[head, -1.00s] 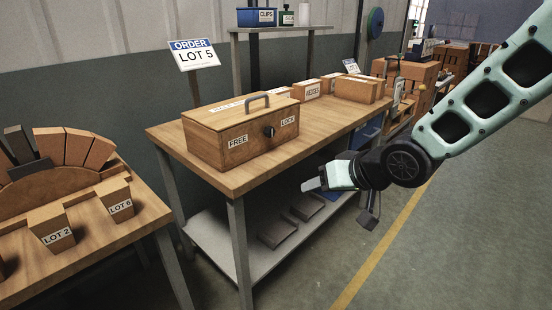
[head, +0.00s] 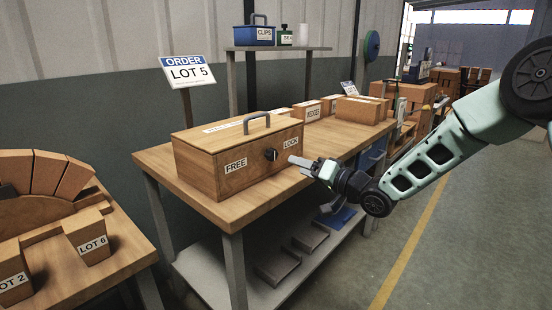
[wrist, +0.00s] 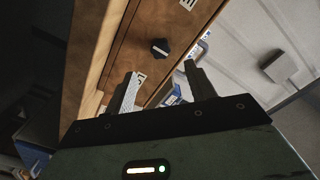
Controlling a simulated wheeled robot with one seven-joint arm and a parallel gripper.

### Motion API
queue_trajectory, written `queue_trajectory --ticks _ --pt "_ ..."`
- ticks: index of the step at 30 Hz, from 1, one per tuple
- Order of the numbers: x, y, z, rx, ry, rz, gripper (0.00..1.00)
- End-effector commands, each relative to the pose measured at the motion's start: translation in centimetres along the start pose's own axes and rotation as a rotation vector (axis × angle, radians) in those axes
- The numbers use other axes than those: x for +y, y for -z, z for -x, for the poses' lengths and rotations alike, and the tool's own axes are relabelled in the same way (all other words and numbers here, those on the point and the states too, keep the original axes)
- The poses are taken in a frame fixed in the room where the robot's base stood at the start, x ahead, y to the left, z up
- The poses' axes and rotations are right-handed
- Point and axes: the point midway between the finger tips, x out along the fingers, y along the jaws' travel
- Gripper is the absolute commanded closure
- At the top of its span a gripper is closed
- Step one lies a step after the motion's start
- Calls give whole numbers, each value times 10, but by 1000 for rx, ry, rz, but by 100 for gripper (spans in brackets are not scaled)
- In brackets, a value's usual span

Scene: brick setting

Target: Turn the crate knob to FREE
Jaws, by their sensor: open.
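The wooden crate (head: 222,172) sits on the workbench, with a grey handle (head: 257,121) on its lid. Its front has a FREE label (head: 236,165) on the left and a LOCK label (head: 291,143) on the right. The dark crate knob (head: 271,155) is between them; its exact pointing direction is too small to tell. My gripper (head: 298,163) is just right of the knob, in front of the crate, and apart from it. In the wrist view the knob (wrist: 160,47) lies beyond my open, empty fingers (wrist: 158,82).
The workbench (head: 235,212) has several boxes (head: 360,108) at its back right. An ORDER LOT 5 sign (head: 188,72) stands behind the crate. A second table at left holds LOT blocks (head: 88,238). A lower shelf (head: 215,275) carries flat grey items. The floor at right is clear.

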Motion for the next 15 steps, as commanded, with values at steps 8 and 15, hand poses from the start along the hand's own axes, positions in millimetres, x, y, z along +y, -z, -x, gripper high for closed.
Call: queue_trajectory --ticks 8,15 --pt "0 -1 -58 -1 1 1 45" --pt "0 0 -90 -1 -1 0 45"
